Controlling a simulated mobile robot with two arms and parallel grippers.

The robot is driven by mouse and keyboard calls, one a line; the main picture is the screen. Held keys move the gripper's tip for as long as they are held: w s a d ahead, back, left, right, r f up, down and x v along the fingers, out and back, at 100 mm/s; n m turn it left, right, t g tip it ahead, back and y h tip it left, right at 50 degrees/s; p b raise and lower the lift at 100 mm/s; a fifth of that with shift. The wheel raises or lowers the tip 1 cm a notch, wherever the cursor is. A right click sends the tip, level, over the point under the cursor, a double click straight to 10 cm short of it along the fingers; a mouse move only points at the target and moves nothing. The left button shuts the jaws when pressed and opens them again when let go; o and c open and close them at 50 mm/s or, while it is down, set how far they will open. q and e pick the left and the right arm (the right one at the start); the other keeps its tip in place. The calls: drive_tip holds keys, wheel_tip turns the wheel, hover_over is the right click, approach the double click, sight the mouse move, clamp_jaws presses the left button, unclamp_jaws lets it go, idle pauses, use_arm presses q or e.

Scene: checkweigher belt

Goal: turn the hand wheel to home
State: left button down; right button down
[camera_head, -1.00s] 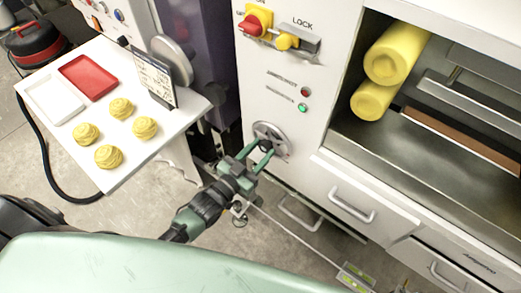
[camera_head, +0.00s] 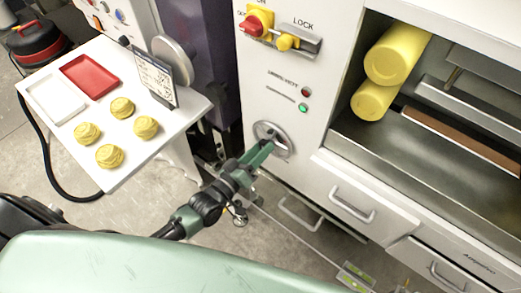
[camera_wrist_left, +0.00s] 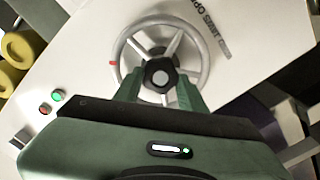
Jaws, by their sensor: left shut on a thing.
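The grey hand wheel (camera_head: 262,128) is on the white machine front, below the red and green lamps. In the left wrist view the wheel (camera_wrist_left: 121,47) shows its spokes and a dark hub (camera_wrist_left: 160,74). A small red mark (camera_wrist_left: 113,63) is at the left of the rim in that view. My left gripper (camera_head: 266,148) reaches the wheel from the lower left and hides part of it. In the wrist view its green fingers (camera_wrist_left: 160,88) lie on both sides of the hub, shut on the wheel. My right gripper is not in view.
A red knob (camera_head: 252,27) and a yellow LOCK handle (camera_head: 287,41) are above. A lit green lamp (camera_head: 303,107) is near the wheel. Drawers with handles (camera_head: 352,207) are at the lower right. A white table (camera_head: 140,172) with yellow buns stands left.

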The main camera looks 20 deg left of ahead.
use_arm(q)
drive_tip(key=n+b, duration=0.3)
drive_tip(key=n, duration=0.6)
drive_tip(key=shift+a+f, duration=0.1)
drive_tip(key=shift+f, duration=0.05)
drive_tip(key=shift+n, duration=0.4)
drive_tip(key=c, duration=0.8)
unclamp_jaws()
drive_tip(key=b+v, duration=0.1)
drive_tip(key=v, duration=0.6)
drive_tip(key=shift+s+a, duration=0.15)
drive_tip(key=shift+s, duration=0.2)
